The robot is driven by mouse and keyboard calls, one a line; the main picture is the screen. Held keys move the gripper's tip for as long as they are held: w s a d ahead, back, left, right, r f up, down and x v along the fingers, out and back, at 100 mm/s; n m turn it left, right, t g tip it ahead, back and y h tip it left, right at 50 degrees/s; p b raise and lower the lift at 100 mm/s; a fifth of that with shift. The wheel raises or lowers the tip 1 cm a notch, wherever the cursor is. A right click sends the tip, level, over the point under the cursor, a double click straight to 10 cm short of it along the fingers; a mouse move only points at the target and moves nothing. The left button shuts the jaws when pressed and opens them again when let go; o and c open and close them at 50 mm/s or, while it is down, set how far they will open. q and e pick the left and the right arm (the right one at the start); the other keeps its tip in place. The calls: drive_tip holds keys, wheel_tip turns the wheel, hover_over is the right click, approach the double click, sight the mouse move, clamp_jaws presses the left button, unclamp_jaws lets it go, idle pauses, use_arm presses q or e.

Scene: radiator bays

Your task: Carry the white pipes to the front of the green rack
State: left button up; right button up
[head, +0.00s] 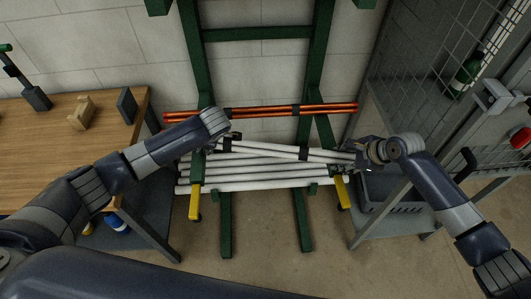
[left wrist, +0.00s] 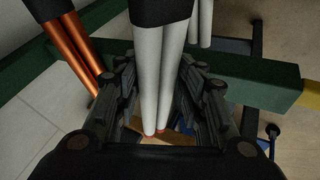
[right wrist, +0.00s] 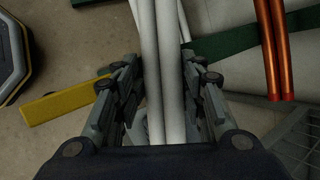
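A strapped bundle of white pipes (head: 263,149) spans between my two grippers in the head view, its left end slightly higher. My left gripper (head: 232,138) is shut on it near its left end; in the left wrist view the fingers flank two white pipes (left wrist: 161,80) beside a black strap. My right gripper (head: 352,160) is shut on its right end; the right wrist view shows white pipes (right wrist: 164,75) between the fingers. More white pipes (head: 260,178) lie just below on the green rack (head: 226,225), near its yellow-tipped arms (head: 195,200). Whether the bundle touches them is unclear.
Orange pipes (head: 265,110) with black straps lie higher on the rack. A wooden workbench (head: 50,150) with tools stands left. A wire-mesh cage (head: 415,60) and a grey crate (head: 390,190) are on the right. The floor (head: 265,245) before the rack is clear.

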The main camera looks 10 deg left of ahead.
use_arm(q)
drive_tip(key=shift+o, duration=1.3)
drive_tip(key=shift+s+f, duration=0.25)
drive_tip(key=shift+f, duration=0.25)
drive_tip(key=shift+s+f, duration=0.2)
drive_tip(key=shift+f, duration=0.3)
use_arm(e)
drive_tip(key=shift+o, duration=1.4)
drive_tip(key=f, duration=0.1)
drive_tip(key=s+f, duration=0.1)
drive_tip(key=shift+s+f+g, duration=0.1)
drive_tip(key=shift+f+g, duration=0.2)
drive_tip(key=shift+f, duration=0.05)
use_arm(q)
drive_tip(key=shift+w+f, duration=0.3)
drive_tip(key=shift+w, duration=0.2)
use_arm(e)
drive_tip(key=shift+w+f, duration=0.15)
drive_tip(key=shift+w, duration=0.45)
use_arm(q)
drive_tip(key=shift+w, duration=0.1)
use_arm(e)
drive_tip(key=shift+w, duration=0.1)
use_arm(q)
drive_tip(key=shift+r, duration=0.35)
use_arm(e)
drive_tip(key=shift+d+r, duration=0.15)
drive_tip(key=shift+r, duration=0.15)
drive_tip(key=shift+w, duration=0.1)
